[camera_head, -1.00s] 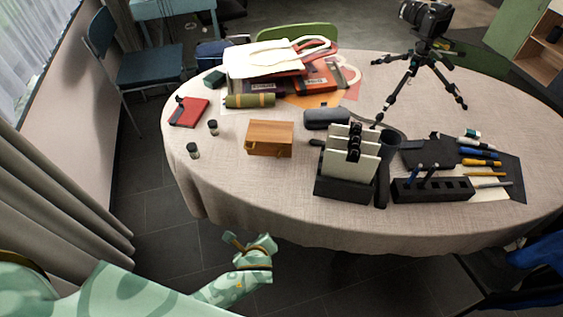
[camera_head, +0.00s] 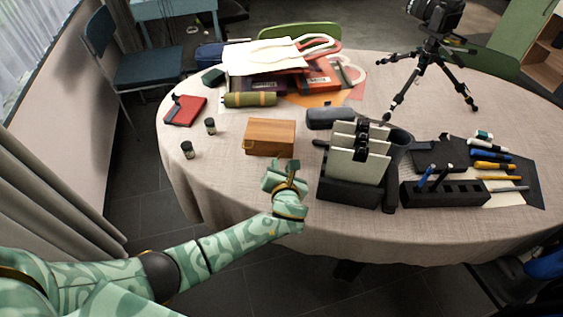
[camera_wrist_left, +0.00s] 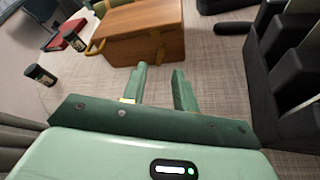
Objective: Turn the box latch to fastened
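The wooden box (camera_head: 270,137) stands shut on the table, left of the black file holder. My left gripper (camera_head: 280,170) is just in front of the box, over the table's near side. In the left wrist view its two fingers (camera_wrist_left: 160,82) are apart with nothing between them, pointing at the box front. My right gripper is not in view.
A black file holder (camera_head: 348,190) with pale cards stands close right of my left gripper. Two small dark jars (camera_head: 187,150) stand left of the box. A green roll (camera_head: 250,99) lies behind it.

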